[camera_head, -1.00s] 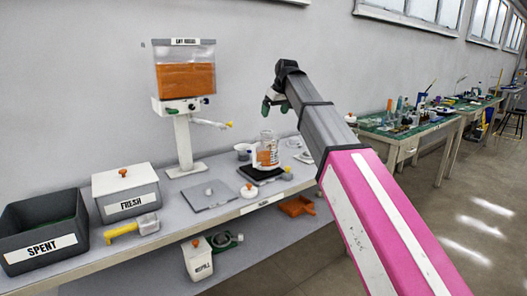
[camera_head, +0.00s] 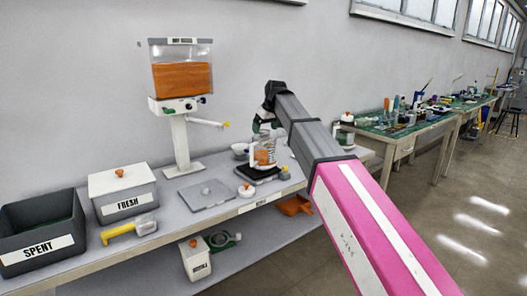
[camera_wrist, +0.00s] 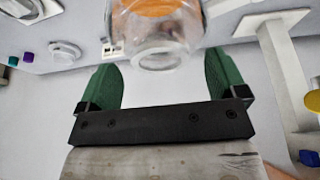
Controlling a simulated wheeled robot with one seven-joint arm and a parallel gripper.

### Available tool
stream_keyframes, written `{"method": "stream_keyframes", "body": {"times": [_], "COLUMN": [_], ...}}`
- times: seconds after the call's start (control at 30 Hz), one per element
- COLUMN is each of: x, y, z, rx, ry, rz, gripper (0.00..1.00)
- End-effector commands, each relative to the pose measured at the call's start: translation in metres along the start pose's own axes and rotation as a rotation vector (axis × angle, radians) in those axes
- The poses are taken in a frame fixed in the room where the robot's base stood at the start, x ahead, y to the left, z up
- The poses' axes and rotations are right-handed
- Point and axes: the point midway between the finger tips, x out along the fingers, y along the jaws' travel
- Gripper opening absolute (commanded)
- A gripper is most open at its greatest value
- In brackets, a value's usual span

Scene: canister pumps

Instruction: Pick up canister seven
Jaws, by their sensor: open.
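A clear glass jar with orange contents (camera_head: 263,158) stands upright on a black scale (camera_head: 262,175) on the bench. I take it for canister seven, but no number is legible. My gripper (camera_head: 264,131) is at the jar's top, fingers pointing down, and partly hides it. Gaps show between the neck and both fingers there. Nothing is held.
A dispenser with an orange-filled tank (camera_head: 183,77) stands left of the jar. A white lid with an orange knob (camera_head: 247,190) lies in front. FRESH (camera_head: 124,192) and SPENT (camera_head: 40,245) bins are at the left. Another lidded jar (camera_head: 345,130) stands right of my arm.

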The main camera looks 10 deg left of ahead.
Motion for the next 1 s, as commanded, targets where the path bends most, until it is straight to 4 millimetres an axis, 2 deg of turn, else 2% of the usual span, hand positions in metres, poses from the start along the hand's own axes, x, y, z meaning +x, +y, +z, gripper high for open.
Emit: {"method": "stream_keyframes", "body": {"times": [0.1, 0.3, 0.33, 0.53, 0.6, 0.83, 1.0], "x": [0.012, 0.013, 0.013, 0.012, 0.012, 0.010, -0.008], "y": [0.000, 0.000, 0.000, 0.000, 0.000, 0.000, 0.001], "z": [0.000, 0.000, 0.000, 0.000, 0.000, -0.002, -0.010], "rx": [0.000, 0.000, 0.000, 0.000, 0.000, 0.000, 0.000], "ry": [-0.001, 0.000, 0.000, 0.000, 0.001, 0.001, 0.003], "rz": [0.000, 0.000, 0.000, 0.000, 0.000, 0.000, 0.001], "gripper": [0.91, 0.91, 0.88, 0.23, 0.12, 0.12, 0.12]}}
